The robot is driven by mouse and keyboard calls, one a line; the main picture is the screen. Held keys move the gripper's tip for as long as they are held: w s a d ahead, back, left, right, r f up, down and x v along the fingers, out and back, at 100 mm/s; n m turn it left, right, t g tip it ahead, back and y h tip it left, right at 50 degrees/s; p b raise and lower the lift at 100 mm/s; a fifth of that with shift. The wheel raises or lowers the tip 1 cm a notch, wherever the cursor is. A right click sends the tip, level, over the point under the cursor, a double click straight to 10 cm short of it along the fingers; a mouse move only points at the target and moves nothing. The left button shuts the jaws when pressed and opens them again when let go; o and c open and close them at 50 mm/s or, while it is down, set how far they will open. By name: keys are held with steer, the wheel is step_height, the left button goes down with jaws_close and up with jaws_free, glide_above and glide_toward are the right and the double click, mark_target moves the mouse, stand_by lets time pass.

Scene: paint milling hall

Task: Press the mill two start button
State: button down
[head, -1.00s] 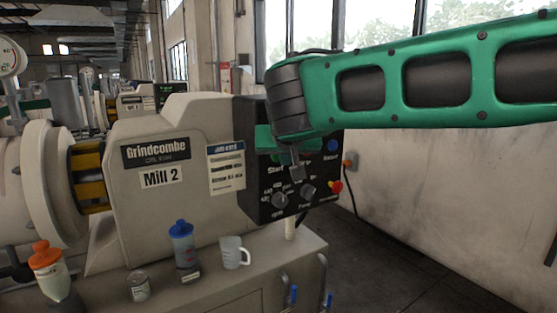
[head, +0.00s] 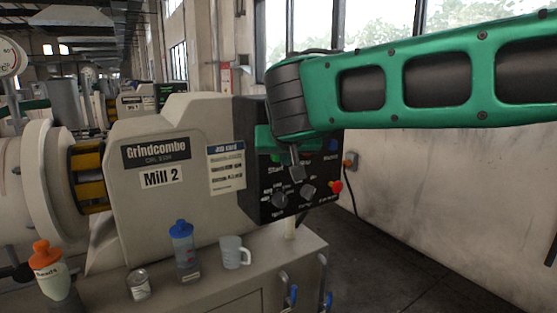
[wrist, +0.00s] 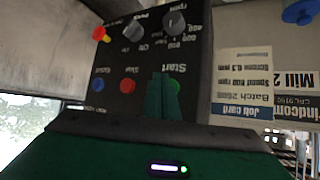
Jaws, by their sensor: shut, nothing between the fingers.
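The mill two control panel (head: 262,205) is a dark box on the right end of the cream mill labelled "Mill 2" (head: 162,177). Its green start button (wrist: 175,86) shows in the wrist view beside the label "Start", partly hidden by my fingers. A red stop button (wrist: 127,86) and a blue reset button (wrist: 97,85) sit in the same row. My gripper (wrist: 162,78) is shut and empty, its fingertips in front of the panel, overlapping the left part of the start button. In the head view my gripper (head: 297,174) covers much of the button row. Contact cannot be told.
Two knobs (head: 280,200) and a red emergency button (head: 336,186) are on the panel. A job card (head: 226,168) is beside it. A mug (head: 234,253), blue-capped bottle (head: 184,255), tin (head: 139,285) and orange-capped bottle (head: 48,262) stand below. Floor at right is clear.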

steer(key=shift+w+a, duration=0.1)
stand_by(0.6)
steer(key=shift+w+a, duration=0.2)
steer(key=shift+w+a+r, duration=0.1)
steer(key=shift+w+a, duration=0.15)
steer(key=shift+w, duration=0.1)
stand_by(0.9)
steer(key=shift+s, duration=0.1)
steer(key=shift+s+d, duration=0.5)
steer(key=shift+s, duration=0.15)
steer(key=shift+s+d, duration=0.1)
steer(key=shift+s+d, duration=0.7)
steer(key=shift+s, duration=0.3)
steer(key=shift+s+d, duration=0.65)
steer(key=shift+s, duration=0.3)
